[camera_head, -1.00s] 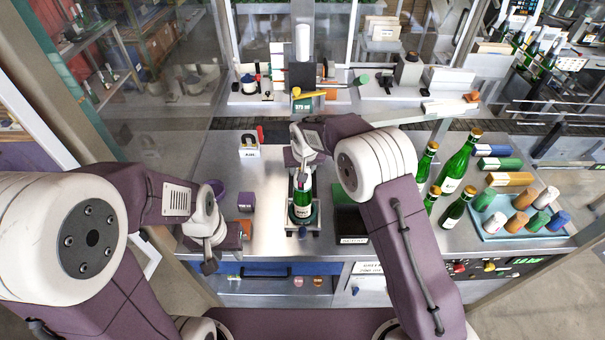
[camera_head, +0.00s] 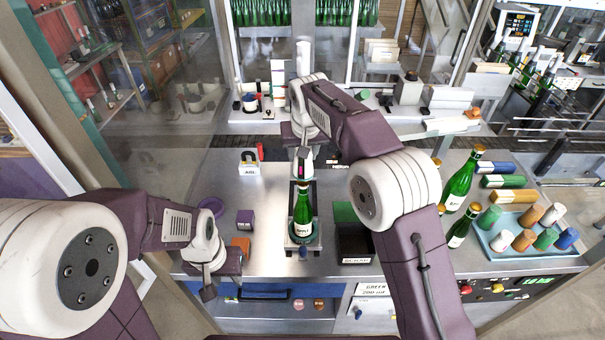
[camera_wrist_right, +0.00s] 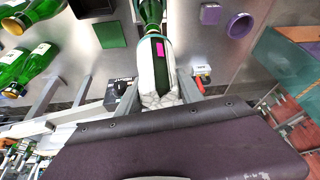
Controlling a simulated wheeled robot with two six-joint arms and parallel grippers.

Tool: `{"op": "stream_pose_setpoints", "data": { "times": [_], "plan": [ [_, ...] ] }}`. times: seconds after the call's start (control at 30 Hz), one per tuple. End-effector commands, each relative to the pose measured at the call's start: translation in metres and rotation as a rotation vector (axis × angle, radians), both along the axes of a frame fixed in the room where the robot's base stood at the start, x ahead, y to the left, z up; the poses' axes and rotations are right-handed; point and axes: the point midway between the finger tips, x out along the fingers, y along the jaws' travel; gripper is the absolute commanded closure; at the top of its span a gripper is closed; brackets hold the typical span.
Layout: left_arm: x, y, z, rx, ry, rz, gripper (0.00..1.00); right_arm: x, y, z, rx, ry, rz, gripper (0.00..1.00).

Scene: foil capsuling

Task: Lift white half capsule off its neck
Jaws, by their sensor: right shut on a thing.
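The green bottle (camera_head: 303,213) stands upright in a holder (camera_head: 316,240) at the middle of the bench; its upper end also shows in the right wrist view (camera_wrist_right: 149,11). My right gripper (camera_head: 301,155) is above the bottle. In the right wrist view its two grey fingers (camera_wrist_right: 158,92) are shut on the white half capsule (camera_wrist_right: 148,75).
Green bottles (camera_head: 459,185) and a light blue tray of capsules (camera_head: 500,248) are on the right.

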Motion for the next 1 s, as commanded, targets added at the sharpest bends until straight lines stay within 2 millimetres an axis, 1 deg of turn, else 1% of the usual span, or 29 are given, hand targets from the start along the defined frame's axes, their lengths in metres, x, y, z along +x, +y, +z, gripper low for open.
{"op": "stream_pose_setpoints", "data": {
  "times": [0.03, 0.1, 0.2, 0.37, 0.57, 1.0],
  "plan": [
    [0.0, 0.0, 0.001, 0.0, 0.0, 0.0, 0.64, 0.001, 0.0, 0.014, 0.002, -0.005, 0.0, 0.69],
    [0.0, 0.0, 0.003, 0.0, 0.0, 0.0, 0.64, 0.001, 0.0, 0.029, 0.002, -0.004, 0.0, 0.69],
    [0.0, 0.0, 0.008, 0.0, 0.0, 0.0, 0.64, 0.001, 0.0, 0.046, 0.0, -0.002, 0.0, 0.69],
    [0.0, 0.0, 0.009, 0.0, 0.0, 0.0, 0.64, 0.0, 0.0, 0.055, 0.0, 0.0, 0.0, 0.69],
    [0.0, 0.0, 0.006, 0.0, 0.0, 0.0, 0.64, 0.0, 0.0, 0.051, -0.001, 0.001, 0.0, 0.69],
    [0.0, 0.0, -0.021, 0.0, 0.0, 0.0, 0.64, 0.0, 0.0, 0.018, 0.0, 0.0, 0.0, 0.69]
  ]
}}
